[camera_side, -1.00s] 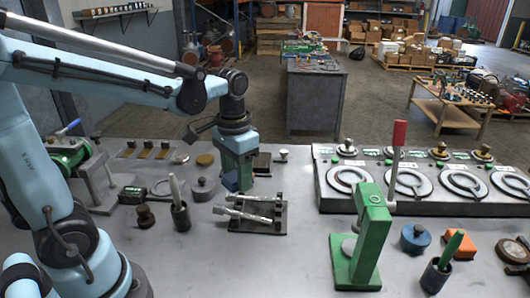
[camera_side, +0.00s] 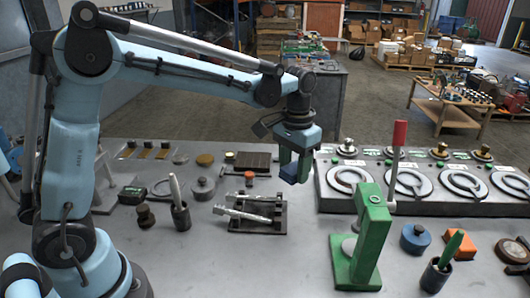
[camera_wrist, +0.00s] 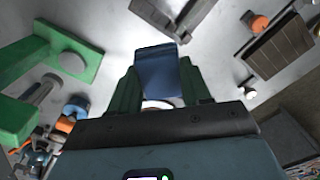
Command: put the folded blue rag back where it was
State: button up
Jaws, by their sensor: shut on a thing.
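My gripper (camera_side: 295,167) is shut on the folded blue rag (camera_wrist: 158,72), which sits between its green fingers in the wrist view. In the side view the rag (camera_side: 290,174) shows as a dark blue piece at the lower end of the gripper. The gripper is above the grey bench, right of the dark rack with metal bars and just left of the panel with round dials. I cannot tell the exact height of the rag above the bench.
A dark rack with metal bars (camera_side: 257,214) and a slatted dark plate (camera_side: 253,161) lie to the left. A green lever press (camera_side: 368,240) stands in front on the right. The dial panel (camera_side: 330,196) is close on the right. Bare bench (camera_side: 300,225) lies between rack and press.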

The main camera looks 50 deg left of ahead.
jog(key=shift+w+d+f, duration=0.2)
jog(key=shift+w+d, duration=0.25)
jog(key=shift+w, duration=0.3)
send_over(282, 186)
notch_tip(282, 186, down, 7)
jog(key=shift+d, duration=0.15)
jog(key=shift+f, duration=2.05)
jog(key=shift+f, duration=0.1)
jog(key=o, duration=1.2)
